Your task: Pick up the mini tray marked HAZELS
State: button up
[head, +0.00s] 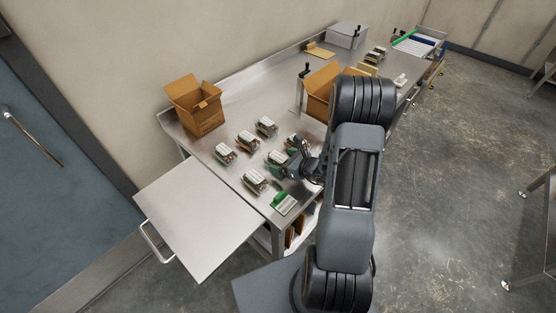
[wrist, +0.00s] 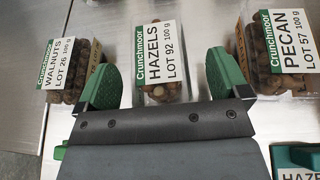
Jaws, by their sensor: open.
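The mini tray marked HAZELS (wrist: 158,55) is a clear clamshell of round brown nuts with a green and white Crunchmoor label, LOT 92, 100 g. It lies in the middle of the wrist view. My gripper (wrist: 162,70) is open, with one green fingertip showing on each side of the tray's lower part. I cannot tell its height over the tray, and nothing is held. In the head view my gripper (head: 297,160) hangs over the steel table by the front row of trays. The labels are too small to read there.
The WALNUTS tray (wrist: 72,68) is close on the left and the PECAN tray (wrist: 282,50) on the right. A teal holder with a card starting HAZE (wrist: 297,158) is at lower right. Cardboard boxes (head: 195,106) stand on the steel table (head: 225,185).

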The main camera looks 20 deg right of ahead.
jog(key=shift+w+a+f, duration=0.15)
jog(key=shift+w, duration=0.2)
jog(key=c, duration=1)
jog(key=shift+c, duration=0.2)
